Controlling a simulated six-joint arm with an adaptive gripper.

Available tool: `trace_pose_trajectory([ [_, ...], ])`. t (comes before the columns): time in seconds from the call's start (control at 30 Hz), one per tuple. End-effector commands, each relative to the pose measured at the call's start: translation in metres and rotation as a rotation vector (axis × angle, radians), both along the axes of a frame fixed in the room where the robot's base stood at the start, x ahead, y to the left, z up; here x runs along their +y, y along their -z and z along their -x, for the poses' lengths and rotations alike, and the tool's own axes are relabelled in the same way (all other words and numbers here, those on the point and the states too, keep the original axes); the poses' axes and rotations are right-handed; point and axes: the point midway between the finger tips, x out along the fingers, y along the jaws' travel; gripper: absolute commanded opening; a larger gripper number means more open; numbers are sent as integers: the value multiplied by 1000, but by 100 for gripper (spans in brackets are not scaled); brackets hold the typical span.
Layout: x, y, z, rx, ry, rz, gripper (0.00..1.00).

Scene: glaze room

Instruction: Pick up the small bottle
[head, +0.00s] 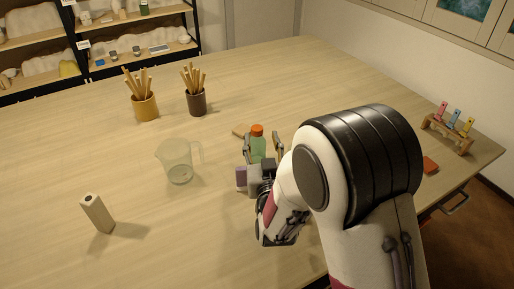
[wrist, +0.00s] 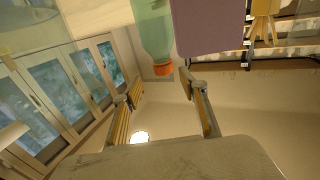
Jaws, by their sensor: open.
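The small bottle (head: 258,148) is pale green with an orange cap and stands on the table in the middle of the head view. In the wrist view the bottle (wrist: 153,28) hangs from the top edge, inverted by the camera's angle. My gripper (head: 263,148) is open, with one finger to each side of the bottle in the head view. In the wrist view the fingertips (wrist: 161,90) are apart with nothing between them, and the orange cap shows just beyond them. The bottle's lower part is hidden by my gripper in the head view.
A purple block (head: 241,179) is close beside the bottle, near my gripper; it looms in the wrist view (wrist: 208,25). Two tool-filled cups (head: 145,107) stand behind. A tile rack (head: 447,133) is right.

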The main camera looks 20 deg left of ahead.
Motion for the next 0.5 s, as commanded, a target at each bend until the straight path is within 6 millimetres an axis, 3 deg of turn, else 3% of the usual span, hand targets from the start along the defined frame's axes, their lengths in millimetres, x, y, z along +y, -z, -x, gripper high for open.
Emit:
trace_pose_trajectory([
  [0.5,3,0,-6,0,0,1,43],
])
